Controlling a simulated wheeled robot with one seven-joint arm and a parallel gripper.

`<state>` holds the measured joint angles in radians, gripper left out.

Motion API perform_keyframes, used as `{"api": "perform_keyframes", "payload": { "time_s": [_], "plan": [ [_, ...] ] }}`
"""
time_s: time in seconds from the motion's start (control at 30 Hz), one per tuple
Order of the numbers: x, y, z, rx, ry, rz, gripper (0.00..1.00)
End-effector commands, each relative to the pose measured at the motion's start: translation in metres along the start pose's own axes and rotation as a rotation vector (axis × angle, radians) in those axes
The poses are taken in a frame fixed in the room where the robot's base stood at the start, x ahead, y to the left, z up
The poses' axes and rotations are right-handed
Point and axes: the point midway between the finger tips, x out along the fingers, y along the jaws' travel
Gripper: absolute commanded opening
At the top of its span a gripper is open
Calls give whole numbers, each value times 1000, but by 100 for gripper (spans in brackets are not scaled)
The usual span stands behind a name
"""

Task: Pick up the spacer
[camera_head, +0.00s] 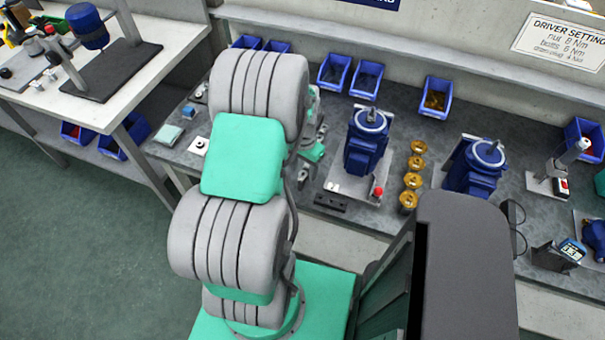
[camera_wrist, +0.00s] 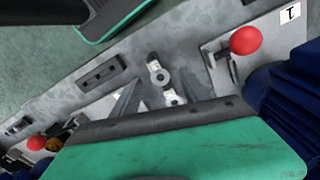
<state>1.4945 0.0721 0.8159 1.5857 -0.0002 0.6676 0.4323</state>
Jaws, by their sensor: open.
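I cannot tell for certain which part is the spacer. In the wrist view a small silver piece with a round holed end (camera_wrist: 158,73) lies on the grey bench, close to my gripper's fingertips. A second small silver holed piece (camera_wrist: 172,97) shows between the fingers, partly hidden by the dark gripper edge. My gripper (camera_wrist: 159,77) is open, its two grey fingers on either side of these pieces. Contact with either piece cannot be made out. In the head view my arm hides most of the gripper and this spot.
A dark block with holes (camera_wrist: 102,72) lies left of the fingers; it also shows in the head view (camera_head: 330,201). A red knob (camera_wrist: 245,40) stands on a plate at right, near a blue pump (camera_head: 367,140). Several brass parts (camera_head: 413,180) stand beyond it.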

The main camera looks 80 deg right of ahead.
Motion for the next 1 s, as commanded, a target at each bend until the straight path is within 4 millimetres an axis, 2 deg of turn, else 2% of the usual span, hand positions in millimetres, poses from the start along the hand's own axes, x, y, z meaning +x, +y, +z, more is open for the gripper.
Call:
{"api": "perform_keyframes", "payload": {
  "time_s": [0.77,1.0],
  "plan": [
    [5,0,0,-1,0,0,52],
    [4,0,0,-1,0,0,33]
  ]
}}
